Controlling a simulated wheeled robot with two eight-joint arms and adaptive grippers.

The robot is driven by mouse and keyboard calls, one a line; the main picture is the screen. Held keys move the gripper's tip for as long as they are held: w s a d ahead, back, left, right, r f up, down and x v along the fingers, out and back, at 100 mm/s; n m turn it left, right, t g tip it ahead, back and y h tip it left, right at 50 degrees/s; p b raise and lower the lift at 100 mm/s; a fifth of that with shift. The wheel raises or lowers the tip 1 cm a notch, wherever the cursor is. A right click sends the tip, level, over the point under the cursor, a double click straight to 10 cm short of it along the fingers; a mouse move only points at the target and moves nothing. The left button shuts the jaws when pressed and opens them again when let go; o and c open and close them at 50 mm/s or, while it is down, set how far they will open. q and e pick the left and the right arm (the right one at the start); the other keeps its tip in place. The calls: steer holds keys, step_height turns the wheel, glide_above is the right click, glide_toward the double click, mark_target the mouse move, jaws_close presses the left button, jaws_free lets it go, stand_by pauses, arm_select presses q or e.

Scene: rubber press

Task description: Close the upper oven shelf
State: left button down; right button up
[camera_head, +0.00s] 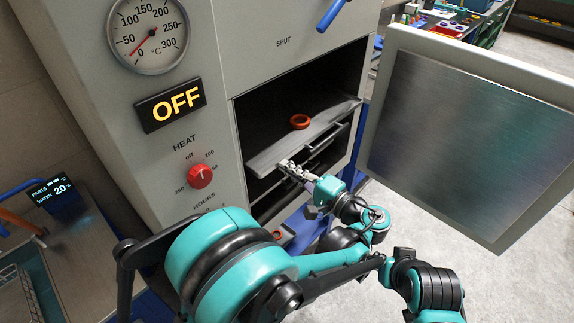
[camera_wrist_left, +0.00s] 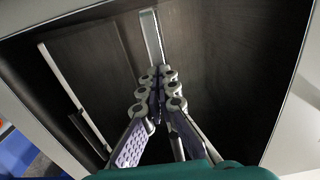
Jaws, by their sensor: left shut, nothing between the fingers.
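The upper oven shelf (camera_head: 279,151) is a grey metal plate in the open oven chamber, partly drawn out towards the door side. An orange ring (camera_head: 300,121) lies on it. A bar handle (camera_head: 326,138) shows along its front. My left gripper (camera_head: 287,166) is shut and empty, with its fingertips at the shelf's front edge near the left end; I cannot tell whether they touch. In the left wrist view the closed fingertips (camera_wrist_left: 157,76) point at a pale metal strip (camera_wrist_left: 152,38), with dark surfaces around. My right gripper is not in view.
The oven door (camera_head: 470,135) stands wide open on the right. Below the upper shelf is another shelf level with a bar, partly hidden by my arm. The control panel with a red knob (camera_head: 200,176) and an OFF display (camera_head: 170,105) is on the left.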

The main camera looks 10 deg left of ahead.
mark_target(263, 152)
arm_select(q)
steer(key=shift+s+d, duration=0.1)
steer(key=shift+s, duration=0.05)
steer(key=x, duration=1)
steer(key=shift+r, duration=0.1)
steer(key=shift+d, duration=0.1)
